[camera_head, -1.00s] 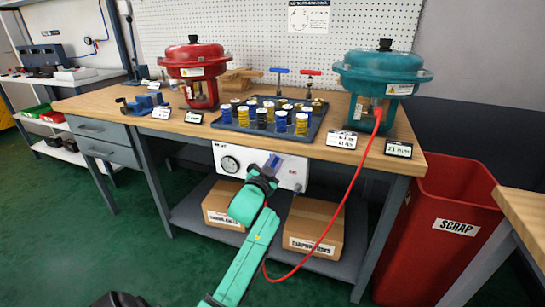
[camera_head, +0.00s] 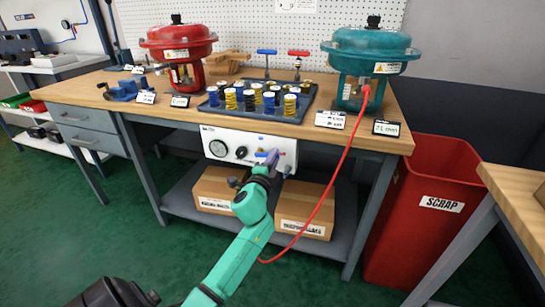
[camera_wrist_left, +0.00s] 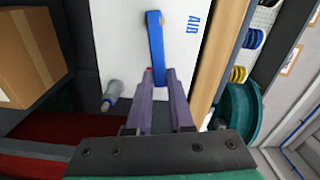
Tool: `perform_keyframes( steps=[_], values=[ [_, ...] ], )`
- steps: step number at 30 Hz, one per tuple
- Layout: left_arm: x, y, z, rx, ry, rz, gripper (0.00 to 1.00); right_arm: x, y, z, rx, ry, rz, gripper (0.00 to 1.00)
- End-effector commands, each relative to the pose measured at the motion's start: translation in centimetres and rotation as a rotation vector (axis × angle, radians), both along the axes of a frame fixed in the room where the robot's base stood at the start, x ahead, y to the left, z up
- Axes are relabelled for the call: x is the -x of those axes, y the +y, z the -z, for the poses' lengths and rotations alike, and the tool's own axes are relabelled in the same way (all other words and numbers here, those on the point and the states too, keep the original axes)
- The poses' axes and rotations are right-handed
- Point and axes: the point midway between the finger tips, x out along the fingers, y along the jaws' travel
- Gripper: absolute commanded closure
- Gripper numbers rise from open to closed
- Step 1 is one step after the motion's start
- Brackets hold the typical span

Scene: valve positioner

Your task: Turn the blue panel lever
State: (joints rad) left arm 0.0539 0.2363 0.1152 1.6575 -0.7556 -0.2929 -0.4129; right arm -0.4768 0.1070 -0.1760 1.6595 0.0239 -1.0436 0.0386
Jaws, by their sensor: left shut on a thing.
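The white panel (camera_head: 206,135) hangs under the front edge of the workbench, with a round gauge (camera_head: 218,148) at its left and a dark knob beside it. The blue panel lever (camera_wrist_left: 155,45) stands out long and narrow on the white panel face in the left wrist view, beside the printed word "AIR". My left gripper (camera_wrist_left: 160,78) is shut on the lever's near end, its two purple-grey fingers either side of it. In the head view my left gripper (camera_head: 268,158) reaches the panel's right half and mostly hides the lever. My right gripper is not in view.
A small blue-tipped fitting (camera_wrist_left: 111,95) juts from the panel near my fingers. A red hose (camera_head: 330,195) hangs from the teal actuator (camera_head: 370,50) right of my arm. Cardboard boxes (camera_head: 303,228) sit on the shelf below. A red scrap bin (camera_head: 425,220) stands right.

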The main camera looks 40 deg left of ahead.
Motion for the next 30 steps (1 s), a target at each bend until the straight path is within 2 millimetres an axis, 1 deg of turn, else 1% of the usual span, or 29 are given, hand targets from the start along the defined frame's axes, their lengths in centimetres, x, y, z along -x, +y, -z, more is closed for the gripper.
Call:
perform_keyframes(
  steps=[1,3,12,27,28,29,30],
  values=[
    [0.0,-0.1,0.6,-0.028,0.014,0.002,1.0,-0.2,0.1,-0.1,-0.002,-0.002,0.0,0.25],
    [0.0,-0.1,0.8,-0.07,0.028,0.001,1.0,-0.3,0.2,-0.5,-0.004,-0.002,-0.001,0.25],
    [0.0,-0.1,1.4,-0.176,0.064,0.001,1.0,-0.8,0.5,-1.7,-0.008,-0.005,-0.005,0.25],
    [0.0,-0.1,1.4,-0.197,0.072,0.001,1.0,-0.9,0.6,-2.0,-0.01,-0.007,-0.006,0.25],
    [0.0,-0.1,1.4,-0.197,0.072,0.001,0.77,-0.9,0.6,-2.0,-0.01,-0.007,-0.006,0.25],
    [0.0,-0.1,1.4,-0.196,0.072,0.001,0.65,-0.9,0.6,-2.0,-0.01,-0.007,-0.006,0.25],
    [0.0,-0.1,1.4,-0.196,0.072,0.001,0.5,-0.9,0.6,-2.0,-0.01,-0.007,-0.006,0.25]
  ],
)
